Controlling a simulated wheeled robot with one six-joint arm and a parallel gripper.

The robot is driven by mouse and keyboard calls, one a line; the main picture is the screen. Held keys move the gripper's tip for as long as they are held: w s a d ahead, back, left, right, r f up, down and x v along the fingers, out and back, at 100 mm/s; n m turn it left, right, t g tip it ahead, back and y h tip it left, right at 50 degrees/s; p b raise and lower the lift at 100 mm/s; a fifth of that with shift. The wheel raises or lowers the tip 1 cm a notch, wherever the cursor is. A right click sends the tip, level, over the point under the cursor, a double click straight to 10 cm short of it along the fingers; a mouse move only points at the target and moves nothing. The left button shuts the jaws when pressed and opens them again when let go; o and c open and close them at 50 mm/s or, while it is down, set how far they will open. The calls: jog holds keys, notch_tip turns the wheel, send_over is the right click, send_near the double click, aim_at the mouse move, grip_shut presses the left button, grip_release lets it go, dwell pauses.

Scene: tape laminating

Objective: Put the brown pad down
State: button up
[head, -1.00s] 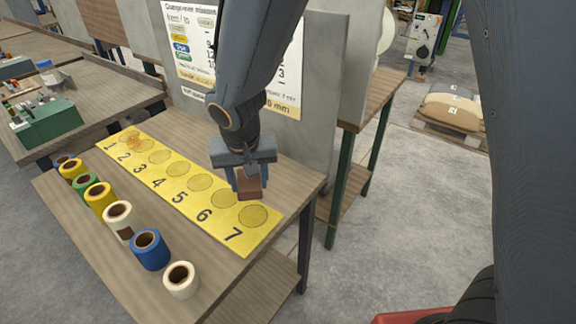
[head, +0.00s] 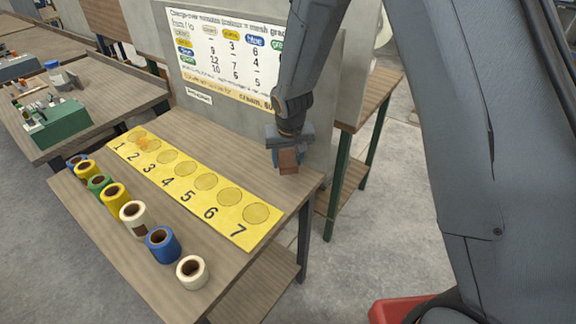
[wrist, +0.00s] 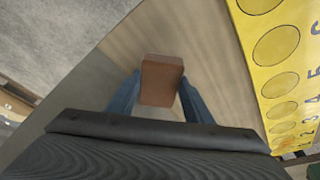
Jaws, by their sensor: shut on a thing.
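The brown pad (head: 288,162) is a small block held in my gripper (head: 287,158). My gripper is shut on it near the back right corner of the wooden table (head: 150,255). In the wrist view the brown pad (wrist: 161,80) sits between the two blue-grey fingers (wrist: 157,98), with bare tabletop around it. I cannot tell whether the pad touches the table. The yellow numbered strip (head: 190,187) lies to the left of my gripper in the head view.
Several tape rolls, including a blue one (head: 162,244) and a cream one (head: 192,271), stand along the table's front. A grey panel with a chart (head: 222,50) rises behind the table. Bare wood lies between the strip and the right edge.

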aim_at(288, 162)
notch_tip(288, 162, down, 3)
jog(key=shift+p, duration=0.5)
jog(key=shift+w+d+f, duration=0.1)
jog(key=shift+w+f, duration=0.05)
jog(key=shift+f, duration=0.1)
jog(key=shift+f, duration=0.15)
jog(key=o, duration=1)
jog(key=shift+r, duration=0.55)
jog(key=b+v, duration=0.2)
jog(key=v, duration=0.8)
jog(key=shift+s+d+r, duration=0.1)
jog(key=shift+s+r, duration=0.15)
jog(key=shift+r, duration=0.35)
